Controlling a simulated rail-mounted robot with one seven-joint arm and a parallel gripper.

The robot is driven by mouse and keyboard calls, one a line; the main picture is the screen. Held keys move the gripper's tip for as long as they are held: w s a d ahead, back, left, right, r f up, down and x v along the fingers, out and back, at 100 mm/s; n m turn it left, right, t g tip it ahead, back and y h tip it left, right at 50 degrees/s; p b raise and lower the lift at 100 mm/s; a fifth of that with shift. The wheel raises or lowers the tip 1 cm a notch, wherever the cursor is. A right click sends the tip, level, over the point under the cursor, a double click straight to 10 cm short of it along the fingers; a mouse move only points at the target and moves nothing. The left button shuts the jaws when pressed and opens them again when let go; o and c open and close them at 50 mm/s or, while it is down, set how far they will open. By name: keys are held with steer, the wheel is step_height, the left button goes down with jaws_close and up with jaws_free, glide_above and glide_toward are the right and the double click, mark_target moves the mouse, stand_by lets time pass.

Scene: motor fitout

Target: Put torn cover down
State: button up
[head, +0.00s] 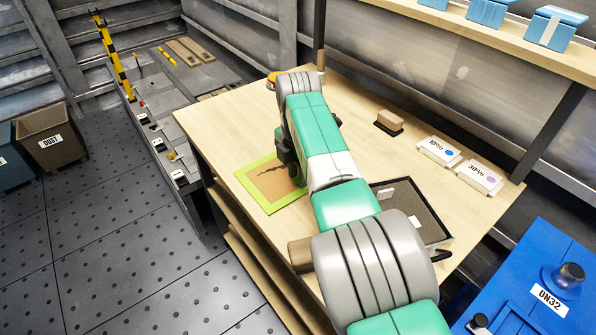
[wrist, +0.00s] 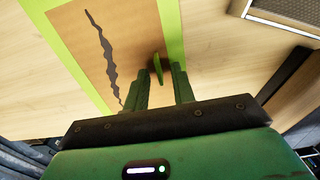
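The torn cover (head: 252,190) is a brown panel with a bright green border and a dark jagged tear. It appears to lie flat on the wooden workbench (head: 222,140), left of my arm. In the wrist view, the cover (wrist: 75,40) fills the upper left, and a small green tab (wrist: 157,68) stands up from it. My gripper (wrist: 160,72) is over the cover with its two green fingers apart. The tab shows between the fingertips, with visible gaps on both sides. In the head view my arm hides the fingers and part of the cover.
A dark tray (head: 425,215) is right of my arm, also at the upper right in the wrist view (wrist: 285,14). A brown block (head: 389,122) and two white labelled boxes (head: 439,151) (head: 479,177) are farther back. Bare bench lies behind the cover.

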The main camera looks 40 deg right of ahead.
step_height(320, 180, up, 12)
steer(key=p, duration=0.6)
steer(key=shift+r, duration=0.15)
